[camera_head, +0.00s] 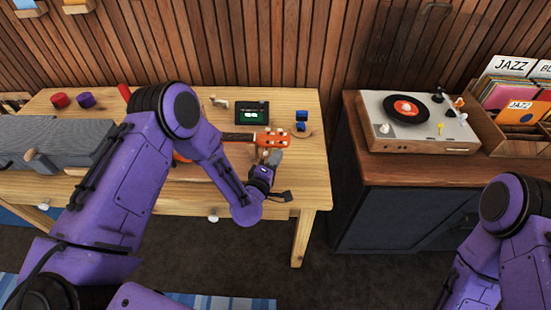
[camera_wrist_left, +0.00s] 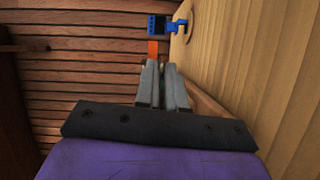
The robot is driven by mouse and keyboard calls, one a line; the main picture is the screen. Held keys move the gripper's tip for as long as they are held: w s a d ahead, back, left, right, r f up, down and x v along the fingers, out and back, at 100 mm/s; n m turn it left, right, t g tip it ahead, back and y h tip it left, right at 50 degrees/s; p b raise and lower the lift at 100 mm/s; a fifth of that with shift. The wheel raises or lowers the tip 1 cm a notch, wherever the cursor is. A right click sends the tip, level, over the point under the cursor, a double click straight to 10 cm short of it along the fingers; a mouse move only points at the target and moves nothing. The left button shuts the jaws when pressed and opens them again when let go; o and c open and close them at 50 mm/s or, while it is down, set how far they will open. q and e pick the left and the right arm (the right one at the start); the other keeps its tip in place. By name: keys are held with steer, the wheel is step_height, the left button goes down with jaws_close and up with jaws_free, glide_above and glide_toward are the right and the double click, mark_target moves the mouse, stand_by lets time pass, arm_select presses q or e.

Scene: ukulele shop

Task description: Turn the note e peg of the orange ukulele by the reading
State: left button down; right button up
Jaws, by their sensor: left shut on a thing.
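The orange ukulele (camera_head: 276,138) lies on the wooden table with its headstock toward the right. My left arm hides most of its body. My left gripper (camera_head: 273,157) is at the near side of the headstock, its fingers close together on a tuning peg. In the left wrist view the fingers (camera_wrist_left: 163,83) nearly meet in front of the orange headstock (camera_wrist_left: 153,50) and hide the peg, so I cannot tell which note it is. A tuner (camera_head: 252,114) with a lit green screen stands behind the neck; its reading is too small to make out. My right gripper is out of frame.
A blue clip-on device (camera_head: 301,121) stands right of the headstock; it also shows in the left wrist view (camera_wrist_left: 158,25). Red (camera_head: 60,100) and purple (camera_head: 86,100) round items sit at the table's back left. A record player (camera_head: 411,122) stands on the right cabinet.

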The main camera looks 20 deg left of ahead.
arm_select(q)
steer(key=m, duration=0.1)
steer(key=m+g, duration=0.1)
steer(key=m+p, duration=0.1)
steer(key=shift+d+r+g+y, duration=0.1)
steer(key=shift+r+g+y, duration=0.15)
steer(key=shift+g+y, duration=0.05)
steer(key=m+g+y, duration=0.1)
steer(key=m, duration=0.2)
steer(key=shift+m+p, duration=0.3)
steer(key=shift+p, duration=0.05)
stand_by(0.3)
steer(key=c, duration=1.2)
jaws_free()
steer(key=b+v, duration=0.2)
steer(key=v, duration=0.8)
steer(key=shift+s+d+r+b, duration=0.15)
steer(key=shift+d+r+b, duration=0.05)
steer(key=shift+r+b, duration=0.1)
